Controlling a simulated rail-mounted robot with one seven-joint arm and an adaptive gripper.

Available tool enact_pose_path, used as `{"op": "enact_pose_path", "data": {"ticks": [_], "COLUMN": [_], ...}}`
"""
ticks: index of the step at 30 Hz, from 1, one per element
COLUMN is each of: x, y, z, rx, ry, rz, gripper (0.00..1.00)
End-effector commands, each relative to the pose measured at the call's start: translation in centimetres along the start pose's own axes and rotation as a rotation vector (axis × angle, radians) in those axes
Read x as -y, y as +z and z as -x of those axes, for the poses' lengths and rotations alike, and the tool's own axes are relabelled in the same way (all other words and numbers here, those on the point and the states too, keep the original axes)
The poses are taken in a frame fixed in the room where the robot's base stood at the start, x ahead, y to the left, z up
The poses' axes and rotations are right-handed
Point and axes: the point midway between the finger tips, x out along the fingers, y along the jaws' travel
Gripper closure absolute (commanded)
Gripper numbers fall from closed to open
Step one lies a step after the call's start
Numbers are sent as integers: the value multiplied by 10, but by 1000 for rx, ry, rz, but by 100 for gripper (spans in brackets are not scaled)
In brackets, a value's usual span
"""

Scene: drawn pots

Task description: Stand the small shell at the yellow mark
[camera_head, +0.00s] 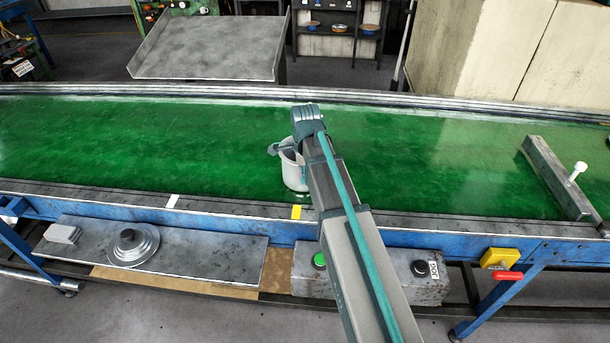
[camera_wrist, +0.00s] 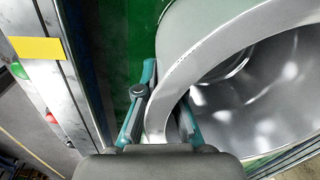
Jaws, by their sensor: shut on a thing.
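The small shell (camera_head: 292,172) is a pale grey, open-topped metal pot over the green belt in the head view, partly hidden by my arm. In the wrist view the shell (camera_wrist: 270,85) fills the right side, and I look into its shiny hollow. My gripper (camera_wrist: 160,108) is shut on its wall at the rim, one finger on each side. In the head view my gripper (camera_head: 281,149) is at the shell's top. The shell looks upright; I cannot tell whether its base touches the belt. The yellow mark (camera_head: 296,212) is on the conveyor's near edge, just in front of the shell; it also shows in the wrist view (camera_wrist: 37,50).
A white mark (camera_head: 172,201) is farther left on the near edge. A grey bar (camera_head: 556,177) with a white knob lies across the belt (camera_head: 430,150) at right. The belt's left part is clear. A shelf below holds a stepped disc (camera_head: 132,246) and a block (camera_head: 62,234).

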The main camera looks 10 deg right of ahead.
Motion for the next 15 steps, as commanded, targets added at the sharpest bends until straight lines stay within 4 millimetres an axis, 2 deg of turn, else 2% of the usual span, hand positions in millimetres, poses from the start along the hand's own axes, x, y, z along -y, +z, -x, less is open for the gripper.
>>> {"op": "enact_pose_path", "data": {"ticks": [5, 10, 11, 15], "x": [0, 0, 0, 0], "y": [0, 0, 0, 0], "z": [-3, -3, -3, -3], "rx": [0, 0, 0, 0], "ry": [0, 0, 0, 0], "rz": [0, 0, 0, 0], "gripper": [100, 71, 69, 69]}}
